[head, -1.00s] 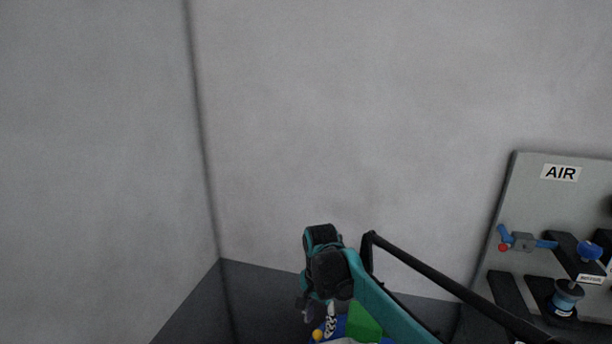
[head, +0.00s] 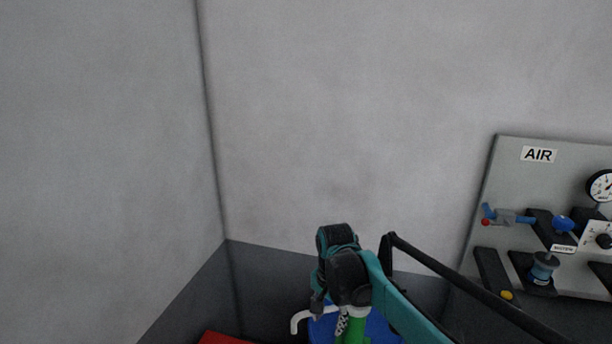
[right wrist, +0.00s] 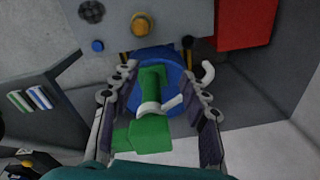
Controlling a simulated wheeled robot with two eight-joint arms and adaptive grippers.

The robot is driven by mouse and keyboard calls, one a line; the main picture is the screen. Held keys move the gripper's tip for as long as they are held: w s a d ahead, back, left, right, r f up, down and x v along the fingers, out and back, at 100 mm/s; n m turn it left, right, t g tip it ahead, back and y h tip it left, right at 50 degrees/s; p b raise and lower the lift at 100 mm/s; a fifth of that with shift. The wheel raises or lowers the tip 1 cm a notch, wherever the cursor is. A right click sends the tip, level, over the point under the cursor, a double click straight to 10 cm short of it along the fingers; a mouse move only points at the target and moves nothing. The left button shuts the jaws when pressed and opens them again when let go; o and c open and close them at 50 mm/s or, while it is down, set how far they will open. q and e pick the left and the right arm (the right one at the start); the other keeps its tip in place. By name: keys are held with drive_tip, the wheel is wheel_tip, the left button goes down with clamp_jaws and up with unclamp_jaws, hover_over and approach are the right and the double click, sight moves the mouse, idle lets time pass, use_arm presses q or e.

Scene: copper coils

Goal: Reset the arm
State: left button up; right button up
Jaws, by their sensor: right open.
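My right gripper (head: 318,305) hangs from the teal and black arm low in the middle of the head view, where the arm hides much of it. The right wrist view shows the same gripper (right wrist: 160,60) with its two fingers spread apart and nothing clearly held. A round blue object (right wrist: 176,78) with a green part (right wrist: 153,88) and a white curved piece shows between and beyond the fingers. I cannot tell how far it is from them. The blue object (head: 382,328) is partly hidden in the head view. My left gripper is not visible.
A grey AIR panel (head: 510,180) with a gauge, valves and black fittings stands at the right. A red object (head: 222,339) shows at the bottom edge.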

drive_tip(key=s+d+f+n+t+b, duration=0.3)
drive_tip(key=s+d, duration=0.3)
drive_tip(key=s, duration=0.3)
drive_tip(key=s+d+f+n+t+b, duration=0.3)
drive_tip(key=s+d, duration=0.3)
drive_tip(key=s, duration=0.4)
drive_tip(key=shift+s+d+f+n, duration=0.15)
drive_tip(key=shift+d+f+n, duration=0.05)
drive_tip(key=shift+f+n, duration=0.7)
